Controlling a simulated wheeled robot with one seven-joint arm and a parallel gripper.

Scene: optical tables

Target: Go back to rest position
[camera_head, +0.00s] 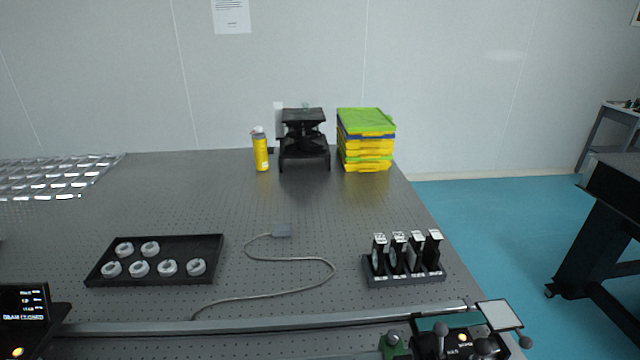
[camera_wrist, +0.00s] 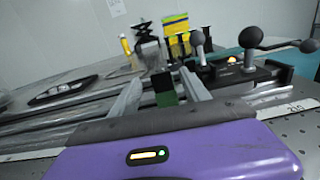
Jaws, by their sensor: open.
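My gripper (camera_wrist: 160,78) shows in the wrist view, with its two grey fingers spread apart. A small dark green block (camera_wrist: 164,90) appears between the fingers in the picture. I see no finger touching it, but its depth relative to the fingertips is hard to tell. My gripper does not show in the head view. A device with black ball-ended knobs (camera_head: 462,342) stands at the bottom right of the head view, with a green part (camera_head: 394,346) at its left. The device also shows right of the fingers in the wrist view (camera_wrist: 228,68).
On the grey perforated table (camera_head: 210,215) are a black tray (camera_head: 155,277) of white round parts, a cable (camera_head: 290,259), a rack (camera_head: 404,277) of upright optics, and a long metal rail (camera_head: 270,323). A yellow bottle (camera_head: 261,152), black stand (camera_head: 304,140) and yellow-green stacked boxes (camera_head: 366,142) stand behind.

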